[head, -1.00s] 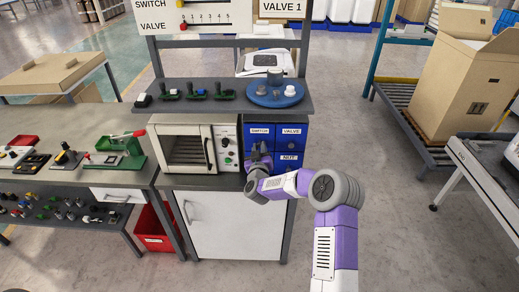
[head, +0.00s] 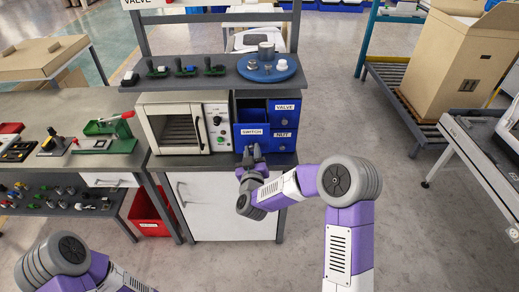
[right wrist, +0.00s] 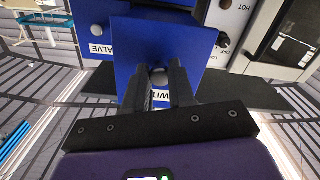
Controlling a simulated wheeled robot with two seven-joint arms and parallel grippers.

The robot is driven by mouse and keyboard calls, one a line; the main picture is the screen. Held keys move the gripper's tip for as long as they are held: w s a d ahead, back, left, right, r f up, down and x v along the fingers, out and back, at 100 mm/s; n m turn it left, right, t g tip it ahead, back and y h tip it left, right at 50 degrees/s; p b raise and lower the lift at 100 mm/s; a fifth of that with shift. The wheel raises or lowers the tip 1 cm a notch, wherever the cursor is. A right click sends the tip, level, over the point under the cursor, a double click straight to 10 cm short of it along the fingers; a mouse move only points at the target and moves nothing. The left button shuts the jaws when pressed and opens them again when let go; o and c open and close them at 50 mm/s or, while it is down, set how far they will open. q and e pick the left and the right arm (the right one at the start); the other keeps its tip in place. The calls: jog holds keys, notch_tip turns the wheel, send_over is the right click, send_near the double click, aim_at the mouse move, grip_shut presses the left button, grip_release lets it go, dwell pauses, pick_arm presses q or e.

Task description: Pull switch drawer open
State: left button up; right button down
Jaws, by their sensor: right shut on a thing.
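The switch drawer (head: 241,141), blue with a white SWITCH label, stands pulled out of the blue cabinet at the workbench. Its dark inside shows behind the front. My right gripper (head: 252,152) is at the drawer front. In the right wrist view, the two dark fingers of this gripper (right wrist: 160,84) are shut on the drawer's round knob (right wrist: 158,73). The fingers partly cover the label on the drawer front (right wrist: 192,45). My left arm shows at the lower left of the head view, but its gripper is out of view.
The VALVE drawer (head: 287,118) and NUT drawer (head: 283,145) are shut at the right of the cabinet. A white oven-like box (head: 167,132) stands just left. A shelf above holds a blue round plate (head: 285,74).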

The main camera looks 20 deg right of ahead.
jog(key=c, duration=0.9)
grip_release()
jog(key=shift+c, duration=0.2)
jog(key=v, duration=0.7)
jog(key=shift+s, duration=0.3)
jog(key=shift+a, duration=0.1)
